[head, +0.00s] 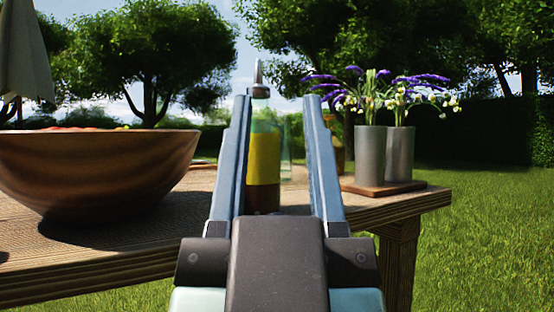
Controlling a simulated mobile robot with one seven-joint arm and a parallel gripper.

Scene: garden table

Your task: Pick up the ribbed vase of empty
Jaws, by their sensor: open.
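My gripper (277,98) is open, its two blue-grey fingers pointing away over the wooden table (130,245). Between the fingers, in the picture, stands an upright glass bottle (264,155) with a metal pourer, yellow liquid above a dark brown layer. I cannot tell its distance from the fingers; neither is seen to touch it. A pale, clear glass piece (286,145) shows just behind the bottle's right side, mostly hidden. It may be an empty vase, but I cannot make out ribs. Two grey cylindrical vases, a front one (370,155) and a rear one (401,153), hold purple and white flowers.
A large brown bowl (95,170) takes up the table's left side. The grey vases stand on a wooden board (385,188) near the right edge. An amber object (339,155) is partly hidden behind the right finger. Grass lies beyond the table.

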